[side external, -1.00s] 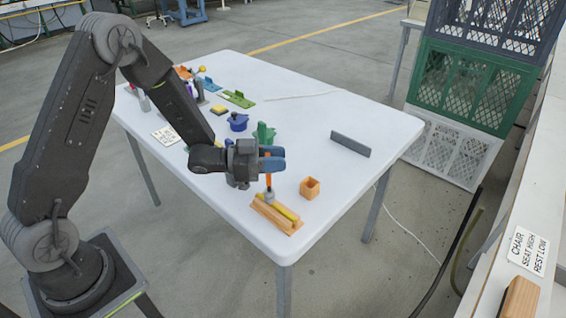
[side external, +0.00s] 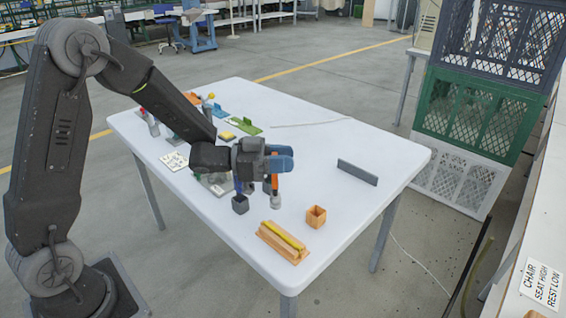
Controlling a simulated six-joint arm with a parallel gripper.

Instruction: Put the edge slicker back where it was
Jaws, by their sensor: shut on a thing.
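My gripper (side external: 280,160), with blue fingers, is shut on the edge slicker, an orange-handled tool with a grey lower end (side external: 275,201). The tool hangs roughly upright from the fingers over the white table (side external: 330,140). Its grey end is behind the wooden block with a yellow strip (side external: 283,243) in the picture and looks clear of it. The upper part of the handle is hidden by the fingers. A small dark square holder (side external: 240,204) shows just left of the tool, below my gripper, with something blue above it.
A small open wooden box (side external: 316,217) stands right of the block. A grey upright plate (side external: 357,173) stands farther right. A green piece (side external: 246,127), a white card (side external: 174,162) and several small items lie behind and left. The right part of the table is mostly clear.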

